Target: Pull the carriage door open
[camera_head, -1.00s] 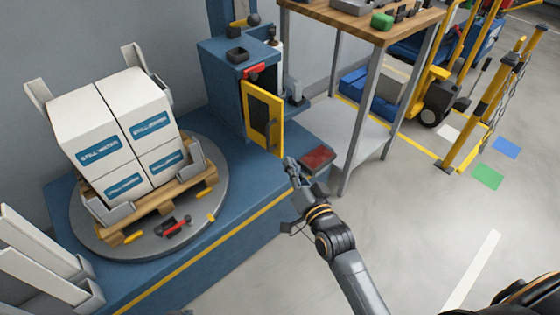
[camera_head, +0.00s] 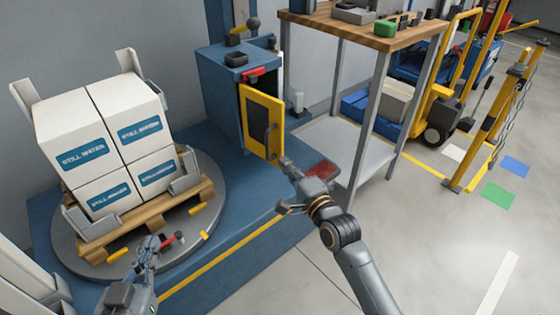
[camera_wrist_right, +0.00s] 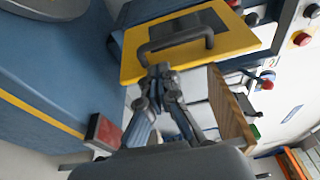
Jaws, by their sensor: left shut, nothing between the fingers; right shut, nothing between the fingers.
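The carriage door (camera_head: 263,121) is a yellow-framed panel with a dark window and a dark bar handle (camera_head: 269,138), on the blue cabinet (camera_head: 228,70). It stands swung out at an angle, with a gap at its right side. The door (camera_wrist_right: 235,38) and its handle (camera_wrist_right: 176,40) also show in the right wrist view. My right gripper (camera_head: 285,163) is shut and empty, its tips close to the door's lower edge; in the wrist view (camera_wrist_right: 160,72) they are just by the handle. Contact cannot be told.
A pallet of white boxes (camera_head: 112,140) stands on the round turntable (camera_head: 70,254) at left. A wood-topped table (camera_head: 350,25) with a lower shelf stands right of the cabinet. A red pad (camera_head: 323,170) lies near my right gripper. Open floor lies at right.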

